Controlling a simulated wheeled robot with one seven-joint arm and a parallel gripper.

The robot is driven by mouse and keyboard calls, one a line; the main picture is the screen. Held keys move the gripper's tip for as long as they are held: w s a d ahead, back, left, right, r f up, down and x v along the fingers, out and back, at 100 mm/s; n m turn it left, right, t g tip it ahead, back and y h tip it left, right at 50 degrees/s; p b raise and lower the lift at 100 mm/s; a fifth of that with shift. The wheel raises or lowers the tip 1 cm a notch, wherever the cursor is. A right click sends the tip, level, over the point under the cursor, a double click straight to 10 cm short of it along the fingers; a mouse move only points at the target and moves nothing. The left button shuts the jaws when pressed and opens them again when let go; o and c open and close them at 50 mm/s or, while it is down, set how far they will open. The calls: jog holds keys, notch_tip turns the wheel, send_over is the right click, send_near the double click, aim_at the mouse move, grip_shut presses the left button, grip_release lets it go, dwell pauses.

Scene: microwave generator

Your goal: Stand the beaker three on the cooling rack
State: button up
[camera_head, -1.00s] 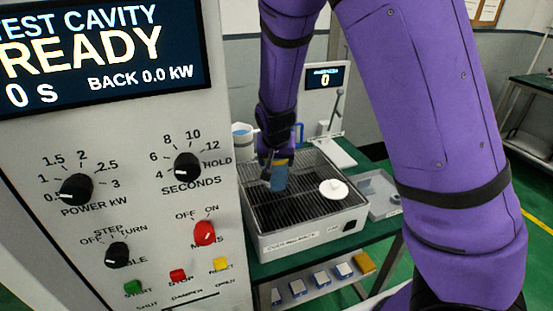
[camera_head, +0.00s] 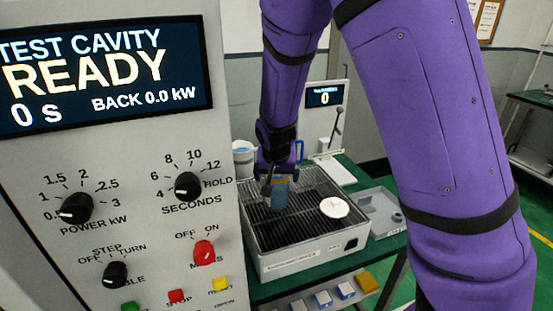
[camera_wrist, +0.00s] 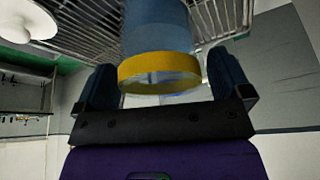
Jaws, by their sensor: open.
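The beaker (camera_head: 280,194), blue with a yellow band, stands upright on the cooling rack (camera_head: 300,226), toward its left back part. No writing on it is readable. My gripper (camera_head: 279,181) is open around the beaker from above. In the wrist view the beaker (camera_wrist: 156,35) lies between the two spread fingers of my gripper (camera_wrist: 165,84), with a gap on each side. Its yellow rim (camera_wrist: 158,68) is nearest the palm. The rack bars (camera_wrist: 85,25) show behind it. The beaker's foot is partly hard to see against the dark bars.
A white round lid-like piece (camera_head: 334,207) lies on the rack to the right of the beaker. A white cup (camera_head: 243,160) stands behind at the left. A grey tray (camera_head: 372,208) is right of the rack. The control panel (camera_head: 120,190) stands close at the left.

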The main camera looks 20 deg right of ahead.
jog(key=v, duration=1.1)
jog(key=s+d+r+n, duration=0.1)
jog(key=s+d+r, duration=0.2)
jog(key=s, duration=0.5)
jog(key=s+d+r+n+y, duration=0.1)
jog(key=s+d+r+n, duration=0.1)
jog(key=s+r, duration=0.4)
jog(key=s+d+r+n+t, duration=0.1)
jog(key=s+d+r, duration=0.3)
jog(key=s, duration=0.7)
jog(key=shift+s+r+n+y, duration=0.3)
jog(key=shift+r+y, duration=0.1)
jog(key=shift+r, duration=0.05)
jog(key=shift+c, duration=0.4)
dwell(0.5)
